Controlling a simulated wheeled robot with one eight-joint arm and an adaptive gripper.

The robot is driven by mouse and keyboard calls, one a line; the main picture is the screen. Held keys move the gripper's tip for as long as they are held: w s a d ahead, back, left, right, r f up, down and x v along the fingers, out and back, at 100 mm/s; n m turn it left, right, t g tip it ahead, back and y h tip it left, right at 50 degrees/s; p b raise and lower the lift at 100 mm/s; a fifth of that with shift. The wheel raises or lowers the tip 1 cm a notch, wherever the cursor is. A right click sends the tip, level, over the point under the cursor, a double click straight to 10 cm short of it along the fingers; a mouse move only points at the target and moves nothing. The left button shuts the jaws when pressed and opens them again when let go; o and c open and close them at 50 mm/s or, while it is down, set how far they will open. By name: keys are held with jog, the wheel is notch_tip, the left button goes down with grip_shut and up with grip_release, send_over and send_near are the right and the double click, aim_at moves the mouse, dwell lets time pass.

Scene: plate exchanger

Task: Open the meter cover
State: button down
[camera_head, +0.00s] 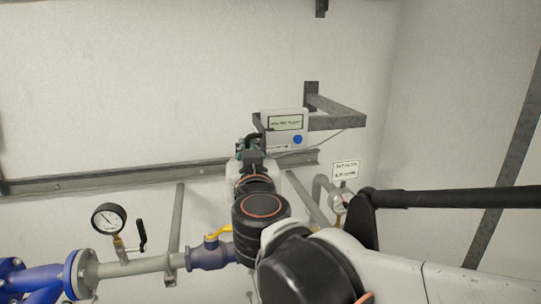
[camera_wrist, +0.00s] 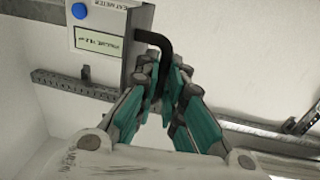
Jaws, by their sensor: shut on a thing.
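The heat meter (camera_head: 284,128) is a light grey box with a lit display and a blue button on its front. A black curved handle (camera_wrist: 155,38) comes out from the meter's side and bends down between my fingers. My gripper (camera_wrist: 165,72) has green-padded fingers and is shut on this handle, beside the meter. In the head view my gripper (camera_head: 248,152) is small and partly hidden by my arm.
A grey metal bracket (camera_head: 338,121) juts out above and right of the meter. A wall rail (camera_head: 120,177) runs behind. A pressure gauge (camera_head: 109,218), a yellow-handled valve (camera_head: 210,250) and blue pipes (camera_head: 35,282) are lower left. A small sign (camera_head: 346,170) stands right.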

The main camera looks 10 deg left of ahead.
jog(key=shift+a+r, duration=0.1)
jog(key=shift+a, duration=0.25)
jog(key=c, duration=1.7)
grip_release()
jog(key=shift+s, duration=0.1)
jog(key=v, duration=1.2)
